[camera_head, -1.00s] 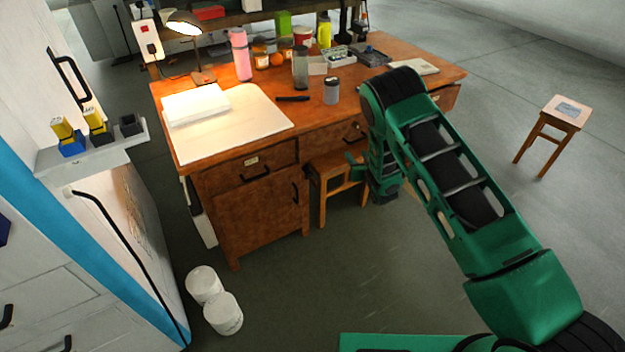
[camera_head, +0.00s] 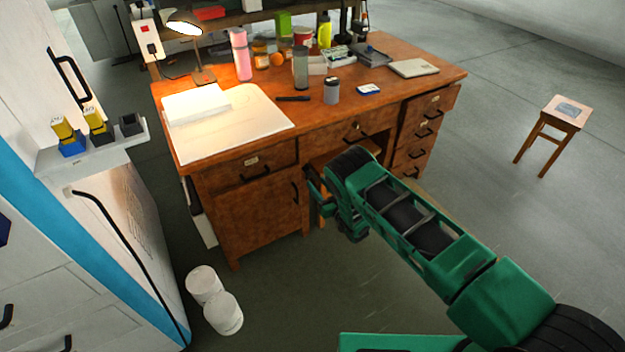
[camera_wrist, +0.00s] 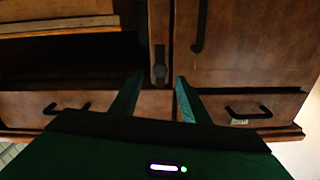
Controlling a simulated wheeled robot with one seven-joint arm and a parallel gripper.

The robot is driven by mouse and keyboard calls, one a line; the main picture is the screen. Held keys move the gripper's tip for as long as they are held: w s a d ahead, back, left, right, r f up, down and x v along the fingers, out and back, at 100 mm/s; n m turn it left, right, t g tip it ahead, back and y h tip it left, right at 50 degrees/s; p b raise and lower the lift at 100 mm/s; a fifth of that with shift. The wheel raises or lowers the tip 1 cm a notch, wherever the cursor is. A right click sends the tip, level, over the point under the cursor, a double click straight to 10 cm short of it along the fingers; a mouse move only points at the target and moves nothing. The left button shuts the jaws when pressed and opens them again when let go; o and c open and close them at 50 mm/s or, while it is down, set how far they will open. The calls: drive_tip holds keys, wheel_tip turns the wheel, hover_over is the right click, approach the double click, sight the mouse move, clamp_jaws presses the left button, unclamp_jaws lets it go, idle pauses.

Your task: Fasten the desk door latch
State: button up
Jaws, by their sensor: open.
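The desk (camera_head: 190,150) has a brown cabinet door (camera_head: 255,220) at its left front, with a black handle; the door looks closed. In the wrist view, which looks upside down, the door (camera_wrist: 255,45) is at upper right. A dark latch (camera_wrist: 159,70) with a rounded end is on the narrow post beside the door. My gripper (camera_wrist: 159,78) is open, with a green finger on each side of the latch; I cannot tell whether either touches it. In the head view my gripper (camera_head: 314,188) is just right of the door handle, and the latch is hidden.
A wooden stool (camera_head: 325,160) stands under the desk behind my arm. A drawer (camera_head: 250,172) is above the door. Floor in front of the desk is mostly clear.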

sight(310, 175)
drive_tip(key=shift+x, duration=2.6)
drive_tip(key=shift+c, duration=0.7)
drive_tip(key=c, duration=0.9)
